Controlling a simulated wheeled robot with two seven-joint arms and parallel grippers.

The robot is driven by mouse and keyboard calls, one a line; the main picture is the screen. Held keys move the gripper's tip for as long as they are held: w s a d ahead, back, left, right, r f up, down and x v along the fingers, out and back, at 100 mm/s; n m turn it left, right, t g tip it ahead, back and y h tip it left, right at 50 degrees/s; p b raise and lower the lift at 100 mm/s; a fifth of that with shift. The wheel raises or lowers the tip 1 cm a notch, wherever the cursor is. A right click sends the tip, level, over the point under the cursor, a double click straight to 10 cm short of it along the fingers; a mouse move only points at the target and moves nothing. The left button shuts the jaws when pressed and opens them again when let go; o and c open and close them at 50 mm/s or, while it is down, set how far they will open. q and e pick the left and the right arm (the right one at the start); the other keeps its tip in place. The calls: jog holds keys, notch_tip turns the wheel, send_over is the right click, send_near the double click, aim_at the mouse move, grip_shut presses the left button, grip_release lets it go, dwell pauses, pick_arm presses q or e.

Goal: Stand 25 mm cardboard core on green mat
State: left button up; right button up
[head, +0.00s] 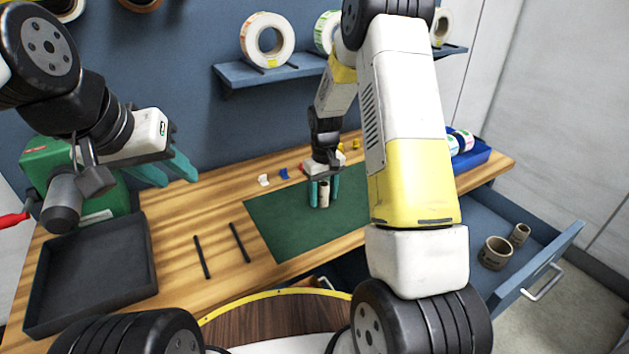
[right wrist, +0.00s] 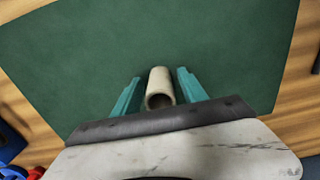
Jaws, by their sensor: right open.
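A small beige cardboard core (head: 323,194) stands upright on the green mat (head: 285,231). In the right wrist view the core (right wrist: 159,86) shows its open end and stands on the bare mat (right wrist: 80,60). My right gripper (head: 323,196) is over the mat with its teal fingers on either side of the core. In the right wrist view the right gripper (right wrist: 158,88) is open, with a gap between each finger and the core. My left gripper (head: 170,170) is at the left, raised above the table and empty, its teal fingers apart.
An open blue drawer (head: 553,250) at the right holds two more cores, a larger one (head: 495,253) and a smaller one (head: 519,234). A dark tray (head: 95,275) is at the left. Two black bars (head: 202,257) lie left of the mat. A shelf (head: 285,75) holds label rolls.

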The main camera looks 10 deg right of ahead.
notch_tip(320, 180, up, 12)
jog(key=s+r+m+t+y, duration=0.1)
jog(key=s+r+m+t, duration=0.15)
jog(key=s+r, duration=0.95)
jog(key=s+a+r+t+y, duration=0.1)
jog(key=s+r+t, duration=0.2)
jog(key=s, duration=1.1)
notch_tip(320, 180, up, 2)
jog(key=shift+s+r+m+t, duration=0.15)
jog(key=shift+s+m+t, duration=0.05)
jog(key=shift+m+t, duration=0.2)
